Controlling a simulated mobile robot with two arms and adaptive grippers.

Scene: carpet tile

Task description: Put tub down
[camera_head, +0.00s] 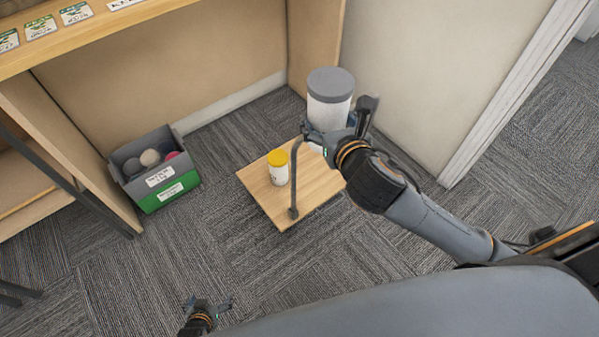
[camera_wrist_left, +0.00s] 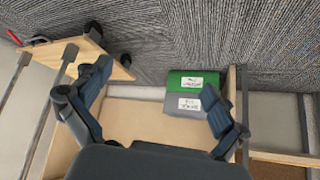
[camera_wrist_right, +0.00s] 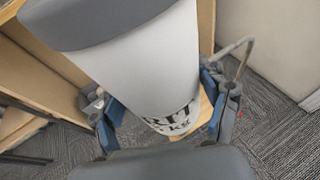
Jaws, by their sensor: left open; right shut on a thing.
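A large white tub with a grey lid (camera_head: 330,95) is upright or nearly so at the back right of a low wooden platform (camera_head: 258,195) in the head view. My right gripper (camera_head: 328,138) is shut on the tub, and the right wrist view shows the white tub wall with dark lettering (camera_wrist_right: 160,70) between its fingers. The tub's base is hidden by my gripper, so I cannot tell whether it touches the platform. A smaller white tub with a yellow lid (camera_head: 278,168) stands on the platform. My left gripper (camera_head: 210,304) is open and empty at the bottom of the head view.
The platform has a bent metal handle (camera_head: 295,175) and dark wheels (camera_wrist_left: 94,29). A grey and green bin (camera_head: 155,170) with balls stands on the carpet to the left. A wooden shelf unit (camera_head: 160,65) lines the back. Carpet in front of the platform is clear.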

